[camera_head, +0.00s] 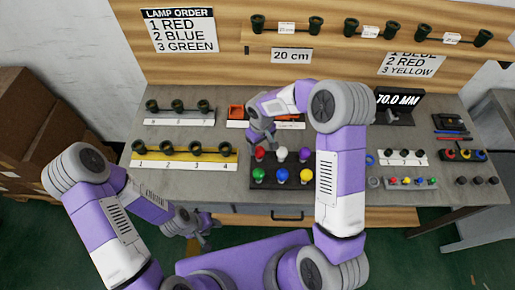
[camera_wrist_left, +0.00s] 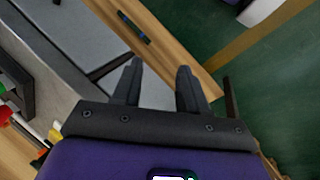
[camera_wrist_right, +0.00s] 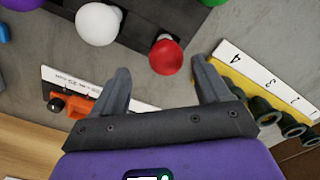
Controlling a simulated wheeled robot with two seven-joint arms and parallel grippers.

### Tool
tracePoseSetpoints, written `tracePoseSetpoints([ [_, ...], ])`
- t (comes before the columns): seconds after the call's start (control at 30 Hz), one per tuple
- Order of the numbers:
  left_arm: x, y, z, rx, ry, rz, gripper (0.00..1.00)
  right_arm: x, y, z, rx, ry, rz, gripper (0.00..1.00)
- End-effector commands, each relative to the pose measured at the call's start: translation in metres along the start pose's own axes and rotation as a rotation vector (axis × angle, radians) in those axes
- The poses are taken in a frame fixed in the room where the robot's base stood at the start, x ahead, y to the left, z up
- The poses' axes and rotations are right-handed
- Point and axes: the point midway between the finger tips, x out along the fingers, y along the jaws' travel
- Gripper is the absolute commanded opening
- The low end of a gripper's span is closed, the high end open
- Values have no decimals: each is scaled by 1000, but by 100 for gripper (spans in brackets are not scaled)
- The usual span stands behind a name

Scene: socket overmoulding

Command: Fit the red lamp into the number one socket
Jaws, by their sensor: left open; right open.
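The red lamp (camera_head: 259,152) stands in the back left corner of a dark tray (camera_head: 268,184) with other coloured lamps. My right gripper (camera_head: 263,140) is open just above and behind it. In the right wrist view, the red lamp (camera_wrist_right: 166,57) shows ahead between the open fingers (camera_wrist_right: 160,78), apart from them. The number one socket (camera_head: 138,147) is the leftmost dark socket on a yellow strip (camera_head: 180,163) numbered 1 to 4; it looks empty. My left gripper (camera_head: 208,234) is open and empty, low in front of the bench; its fingers (camera_wrist_left: 157,78) also show in the left wrist view.
A white strip of sockets (camera_head: 178,122) stands behind the yellow one. An orange part (camera_head: 236,110) lies behind the lamp tray. A lamp order sign (camera_head: 180,30) hangs at the back.

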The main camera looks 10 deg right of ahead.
Motion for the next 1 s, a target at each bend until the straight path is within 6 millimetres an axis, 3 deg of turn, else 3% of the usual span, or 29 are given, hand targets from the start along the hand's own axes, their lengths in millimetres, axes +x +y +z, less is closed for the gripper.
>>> tracePoseSetpoints([
  [0.4,7,-3,-1,0,1,0,43,57,-8,1,1,-3,-2,76],
  [0.73,8,-3,-1,0,1,0,43,63,-8,0,2,0,-2,76],
  [1.0,8,-3,-1,0,1,0,43,63,-8,0,2,0,-2,34],
])
